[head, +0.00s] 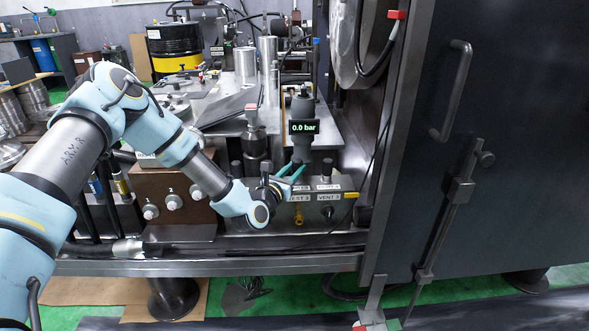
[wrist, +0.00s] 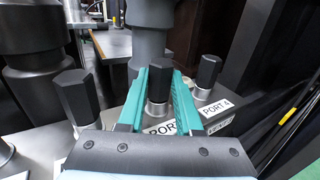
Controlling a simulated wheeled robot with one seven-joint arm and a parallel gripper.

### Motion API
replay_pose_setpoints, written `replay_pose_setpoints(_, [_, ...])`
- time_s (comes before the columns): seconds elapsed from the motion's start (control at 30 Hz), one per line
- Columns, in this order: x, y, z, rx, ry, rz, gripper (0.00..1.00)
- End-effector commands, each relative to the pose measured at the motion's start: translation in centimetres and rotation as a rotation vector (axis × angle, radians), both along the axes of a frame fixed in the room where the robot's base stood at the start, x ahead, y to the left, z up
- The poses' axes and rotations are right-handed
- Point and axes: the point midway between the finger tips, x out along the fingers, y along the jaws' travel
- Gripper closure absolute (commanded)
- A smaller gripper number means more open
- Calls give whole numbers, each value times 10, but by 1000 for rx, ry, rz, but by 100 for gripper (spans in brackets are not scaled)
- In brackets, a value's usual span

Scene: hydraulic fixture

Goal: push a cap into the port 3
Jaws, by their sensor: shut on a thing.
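A black faceted cap (wrist: 158,82) stands upright on a silver collar in the middle of the wrist view. The label below it reads "PORT" (wrist: 160,129), its number hidden by a finger. My gripper (wrist: 160,80) has its teal fingers on both sides of this cap, shut on it. In the head view my gripper (head: 293,172) is at the front block, below the gauge; the held cap cannot be made out clearly there. How deep the cap sits in the port cannot be told.
A similar cap (wrist: 207,74) stands close on the right by the "PORT 4" label (wrist: 216,107), and another cap (wrist: 77,95) on the left. A display (head: 303,127) reading 0.0 bar stands behind my gripper. A dark cabinet door (head: 500,130) fills the right.

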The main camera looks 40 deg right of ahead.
Motion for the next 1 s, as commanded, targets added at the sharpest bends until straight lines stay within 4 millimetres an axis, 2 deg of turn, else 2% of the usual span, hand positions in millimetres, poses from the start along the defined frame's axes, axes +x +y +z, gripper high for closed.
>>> replay_pose_setpoints(0.8, [0,0,-3,2,2,0,100])
replay_pose_setpoints(0.83, [0,0,-3,2,2,0,63])
replay_pose_setpoints(1.0, [0,0,-3,2,1,0,44])
